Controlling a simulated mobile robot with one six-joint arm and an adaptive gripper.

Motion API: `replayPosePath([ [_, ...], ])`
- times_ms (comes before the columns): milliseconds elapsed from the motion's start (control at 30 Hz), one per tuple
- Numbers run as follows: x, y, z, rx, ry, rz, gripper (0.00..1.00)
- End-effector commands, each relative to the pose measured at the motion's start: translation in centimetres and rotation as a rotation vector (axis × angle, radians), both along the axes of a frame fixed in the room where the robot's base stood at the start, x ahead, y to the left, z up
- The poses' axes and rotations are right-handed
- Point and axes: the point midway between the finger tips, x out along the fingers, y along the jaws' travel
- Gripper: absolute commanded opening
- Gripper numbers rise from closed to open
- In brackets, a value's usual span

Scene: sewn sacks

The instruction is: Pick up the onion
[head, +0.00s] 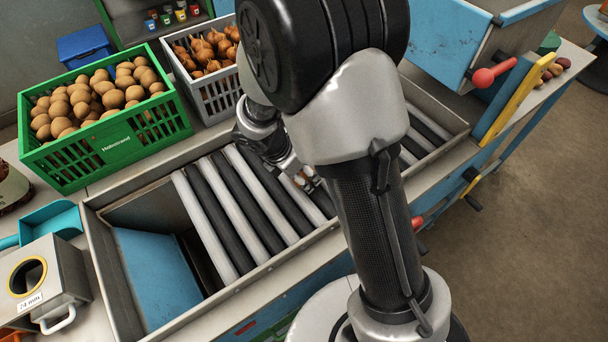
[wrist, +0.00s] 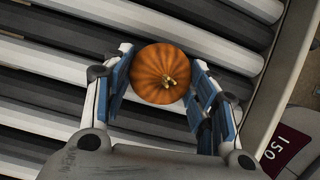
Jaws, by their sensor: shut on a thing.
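The onion (wrist: 160,72) is orange-brown and round, with its stem end facing the camera in the wrist view. My gripper (wrist: 160,80) is shut on it, with one blue-padded finger on each side. In the head view my gripper (head: 304,182) is over the black and white rollers, and only a small bit of the onion (head: 300,178) shows between the fingers. The rollers lie beneath the onion; I cannot tell whether it touches them.
The rollers (head: 240,207) sit in a metal-framed trough. A green crate of potatoes (head: 150,125) and a grey crate of onions (head: 217,103) stand behind. A metal box with a round hole (head: 50,283) and a blue scoop (head: 50,222) are at the left. A red-knobbed lever (head: 484,78) is at the right.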

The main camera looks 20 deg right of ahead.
Motion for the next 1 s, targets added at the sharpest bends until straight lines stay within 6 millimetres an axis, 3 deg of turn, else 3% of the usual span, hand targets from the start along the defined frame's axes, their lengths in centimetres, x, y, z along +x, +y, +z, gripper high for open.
replayPosePath([
  [267,0.0,0.0,0.0,0.0,0.0,0.0,0.26],
  [633,0.0,0.0,0.7,0.001,-0.001,-0.001,0.26],
  [833,0.1,0.0,3.6,0.0,-0.004,-0.001,0.26],
  [1000,0.1,0.0,7.7,0.002,-0.007,0.0,0.26],
])
